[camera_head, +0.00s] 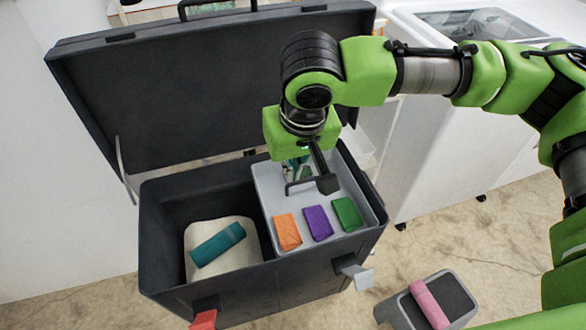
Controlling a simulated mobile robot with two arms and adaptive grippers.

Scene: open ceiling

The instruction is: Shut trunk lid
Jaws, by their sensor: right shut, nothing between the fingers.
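The black trunk (290,285) stands in front of me with its lid (190,95) raised and leaning back. A grey tray (347,186) sits in the right side of the trunk and holds an orange block (287,232), a purple block (318,223) and a green block (347,214). The left side holds a teal roll (217,245) on a pale cloth (222,268). My right gripper (305,180) is shut and points down over the back part of the tray, near the tray's dark handle. It partly hides that handle. My left gripper is not in view.
A low grey stool (456,293) with a pink roll (429,304) on it stands at the lower right. A white wheeled cabinet (440,150) stands at the right behind the trunk. The floor between the trunk and cabinet is bare.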

